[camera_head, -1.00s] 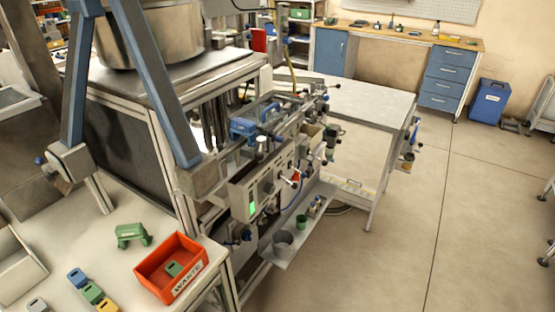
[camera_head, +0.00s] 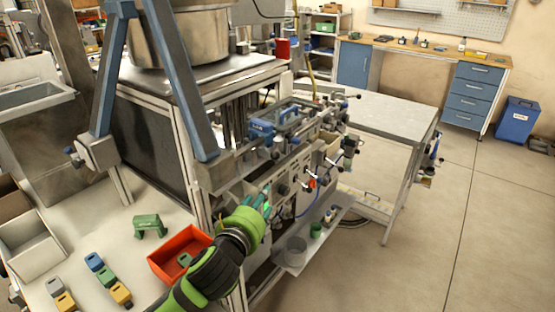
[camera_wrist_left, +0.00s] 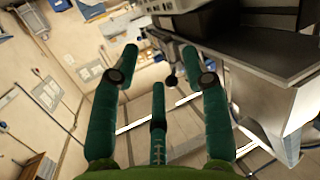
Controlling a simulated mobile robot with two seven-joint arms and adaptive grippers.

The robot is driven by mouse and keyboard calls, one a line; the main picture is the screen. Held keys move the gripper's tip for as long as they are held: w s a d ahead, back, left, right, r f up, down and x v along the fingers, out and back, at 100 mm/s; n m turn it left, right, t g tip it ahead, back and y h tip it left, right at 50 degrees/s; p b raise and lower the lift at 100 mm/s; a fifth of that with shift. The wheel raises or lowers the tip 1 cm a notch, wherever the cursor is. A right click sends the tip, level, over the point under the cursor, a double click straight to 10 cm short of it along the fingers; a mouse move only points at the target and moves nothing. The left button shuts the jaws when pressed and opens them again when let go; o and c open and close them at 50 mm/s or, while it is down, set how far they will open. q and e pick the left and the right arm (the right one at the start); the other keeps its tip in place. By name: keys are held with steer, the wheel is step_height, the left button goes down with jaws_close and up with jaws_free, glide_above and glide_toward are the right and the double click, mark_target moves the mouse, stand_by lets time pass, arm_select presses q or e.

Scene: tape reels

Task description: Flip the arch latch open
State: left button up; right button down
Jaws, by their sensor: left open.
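My left gripper (camera_head: 266,201) reaches in from the bottom of the head view, with its fingertips in front of the machine's control panel (camera_head: 290,190). In the left wrist view its green fingers (camera_wrist_left: 160,85) are spread, with nothing between them. A blue clamp-like part (camera_head: 261,130) and a blue arched frame (camera_head: 298,116) sit on top of the machine front, above and to the right of the gripper and apart from it. I cannot tell for certain which part is the arch latch. My right gripper is not in view.
A red bin (camera_head: 178,252), a green bridge-shaped piece (camera_head: 150,224) and several small coloured blocks lie on the left worktop. A grey bucket (camera_head: 296,247) stands on a low shelf. Knobs and levers stick out of the machine front.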

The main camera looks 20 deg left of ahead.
mark_target(274, 158)
arm_select(q)
steer(key=w+r, duration=0.1)
steer(key=r, duration=0.1)
steer(key=w+r+t, duration=0.1)
steer(key=r, duration=0.1)
steer(key=w+r+t, duration=0.1)
steer(key=r, duration=0.1)
steer(key=shift+w+d+r+h, duration=0.15)
steer(key=shift+d+r+h, duration=0.1)
steer(key=shift+r+h, duration=0.15)
steer(key=w+p, duration=0.2)
steer(key=w, duration=0.3)
steer(key=shift+w, duration=0.25)
steer(key=shift+w+d+f, duration=0.1)
steer(key=shift+w+f, duration=0.05)
steer(key=shift+w, duration=0.4)
jaws_close()
